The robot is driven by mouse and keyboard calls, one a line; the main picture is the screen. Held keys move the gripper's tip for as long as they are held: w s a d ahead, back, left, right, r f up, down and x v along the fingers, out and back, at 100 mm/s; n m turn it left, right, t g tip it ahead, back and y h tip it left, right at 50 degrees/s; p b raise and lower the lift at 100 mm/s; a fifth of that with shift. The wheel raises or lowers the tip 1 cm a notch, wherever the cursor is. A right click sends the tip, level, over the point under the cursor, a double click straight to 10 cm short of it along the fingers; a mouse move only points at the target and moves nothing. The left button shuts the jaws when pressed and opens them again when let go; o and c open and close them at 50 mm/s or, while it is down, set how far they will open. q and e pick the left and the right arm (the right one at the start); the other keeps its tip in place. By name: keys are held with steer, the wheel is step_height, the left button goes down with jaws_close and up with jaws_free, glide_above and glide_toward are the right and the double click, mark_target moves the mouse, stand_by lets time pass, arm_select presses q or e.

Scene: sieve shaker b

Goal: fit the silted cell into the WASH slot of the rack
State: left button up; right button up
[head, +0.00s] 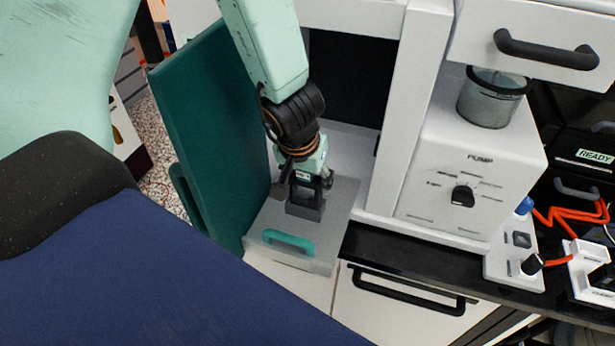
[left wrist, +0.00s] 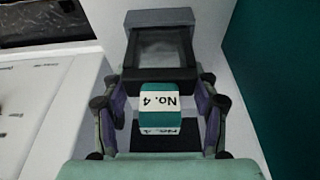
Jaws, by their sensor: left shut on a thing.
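My left gripper (head: 308,187) points down over a pale grey tray or drawer (head: 345,205) with a teal handle. It is shut on a cell (head: 304,208), of which a dark grey part shows below the fingers. In the left wrist view the gripper (left wrist: 160,105) has its fingers on both sides of the cell (left wrist: 160,50). The cell has a teal grip labelled "No. 4", a dark rim, a cloudy grey window and a grey end block. I cannot tell whether the cell touches the tray. No rack or WASH slot can be made out. My right gripper is not in view.
A tall teal panel (head: 205,125) stands close left of the gripper. A white post (head: 408,110) and a white pump unit (head: 465,185) with a glass jar (head: 490,97) stand to the right. Orange cables (head: 570,215) lie at the far right. A dark opening (head: 350,85) lies behind.

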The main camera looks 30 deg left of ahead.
arm_select(q)
steer(key=shift+r+p, duration=1.15)
steer(key=shift+r, duration=0.1)
steer(key=shift+s+r, duration=0.1)
steer(key=shift+r, duration=0.05)
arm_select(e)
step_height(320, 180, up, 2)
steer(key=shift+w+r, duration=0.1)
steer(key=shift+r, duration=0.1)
arm_select(q)
steer(key=shift+r, duration=0.1)
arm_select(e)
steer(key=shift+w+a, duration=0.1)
